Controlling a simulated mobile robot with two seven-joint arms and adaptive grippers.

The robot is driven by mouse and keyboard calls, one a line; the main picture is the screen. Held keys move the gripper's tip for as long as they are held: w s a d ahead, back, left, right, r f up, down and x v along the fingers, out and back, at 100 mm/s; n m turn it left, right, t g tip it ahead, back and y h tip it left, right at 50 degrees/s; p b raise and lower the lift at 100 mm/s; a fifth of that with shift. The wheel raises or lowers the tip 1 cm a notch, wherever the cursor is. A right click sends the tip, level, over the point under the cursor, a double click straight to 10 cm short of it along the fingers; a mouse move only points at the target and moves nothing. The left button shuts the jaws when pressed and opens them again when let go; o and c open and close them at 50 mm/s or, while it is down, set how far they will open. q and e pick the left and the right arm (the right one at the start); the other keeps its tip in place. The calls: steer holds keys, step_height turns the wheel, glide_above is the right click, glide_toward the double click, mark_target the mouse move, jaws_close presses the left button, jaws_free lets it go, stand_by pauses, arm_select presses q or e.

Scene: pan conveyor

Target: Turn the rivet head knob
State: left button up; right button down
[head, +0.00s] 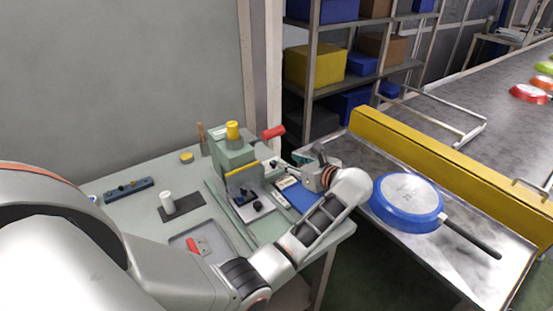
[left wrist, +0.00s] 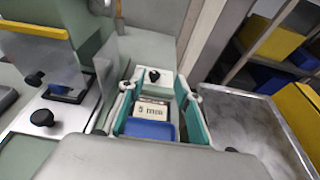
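The rivet station (head: 233,158) is a pale green press on the table, with a yellow cap on top and a red-ended lever. Beside it is a light plate carrying a small black knob (left wrist: 154,75), a card reading "5 mm" (left wrist: 151,110) and a blue block (left wrist: 150,129). My left gripper (head: 302,167) is over this plate. In the left wrist view its teal-padded fingers (left wrist: 160,92) are spread apart with nothing gripped. The knob shows between and just beyond the fingertips; contact is not visible. My right gripper is out of view.
Other black knobs (left wrist: 43,118) and a clear guard (left wrist: 103,65) stand left of the fingers. A tray with a red item (head: 200,246) is at the table's front.

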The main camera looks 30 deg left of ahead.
mark_target(274, 162)
arm_select(q)
steer(key=shift+s+f+h, duration=0.15)
steer(key=shift+f, duration=0.35)
steer(key=shift+s+f+h, duration=0.15)
steer(key=shift+f, duration=0.3)
steer(key=shift+a+f, duration=0.2)
steer(key=shift+a, duration=0.05)
steer(key=x, duration=0.7)
steer(key=shift+a, duration=0.1)
jaws_close()
